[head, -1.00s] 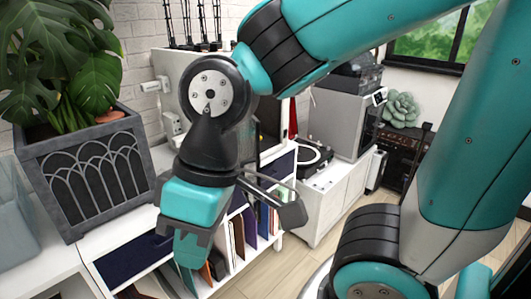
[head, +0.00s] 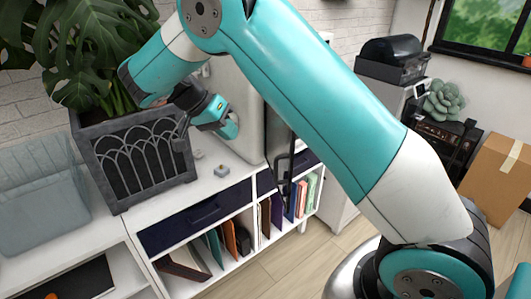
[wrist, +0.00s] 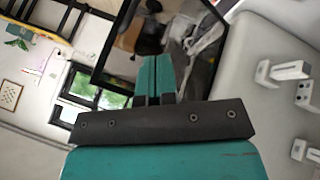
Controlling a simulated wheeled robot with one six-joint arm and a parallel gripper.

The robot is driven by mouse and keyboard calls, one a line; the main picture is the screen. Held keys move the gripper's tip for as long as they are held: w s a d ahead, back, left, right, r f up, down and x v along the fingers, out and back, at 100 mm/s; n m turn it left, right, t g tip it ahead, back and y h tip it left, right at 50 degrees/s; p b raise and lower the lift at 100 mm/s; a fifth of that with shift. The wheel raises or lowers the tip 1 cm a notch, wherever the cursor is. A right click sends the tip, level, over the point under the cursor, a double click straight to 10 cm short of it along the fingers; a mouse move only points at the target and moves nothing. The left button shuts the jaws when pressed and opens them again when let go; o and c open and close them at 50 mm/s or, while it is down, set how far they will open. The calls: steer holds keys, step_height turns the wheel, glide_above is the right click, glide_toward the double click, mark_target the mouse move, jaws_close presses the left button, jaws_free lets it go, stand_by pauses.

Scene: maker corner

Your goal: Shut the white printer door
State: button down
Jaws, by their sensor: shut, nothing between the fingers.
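The white printer (head: 238,92) stands on the white shelf unit, mostly hidden behind my arm in the head view. A dark, black-edged panel (head: 282,150) at its front looks like its door; it juts out past the shelf's front edge, so it appears open. How far open is hard to tell. My gripper (head: 230,127) is shut and empty, beside the printer's left side, above the shelf top. In the wrist view the shut teal fingers (wrist: 154,75) point toward a black-framed glass panel (wrist: 104,45), with a pale printer wall (wrist: 265,95) at the right.
A grey planter (head: 140,160) with a large plant stands close left of my gripper. A small grey-blue item (head: 222,171) lies on the shelf top. A blue-grey bin (head: 42,195) is at the far left. Books fill the shelf below. The wood floor (head: 300,248) in front is clear.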

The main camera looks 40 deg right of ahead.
steer(key=s+d+f+p, duration=0.1)
steer(key=s+d+f, duration=0.4)
steer(key=d+f, duration=0.2)
steer(key=shift+d+f, duration=0.15)
steer(key=shift+f, duration=0.05)
steer(key=shift+s, duration=0.1)
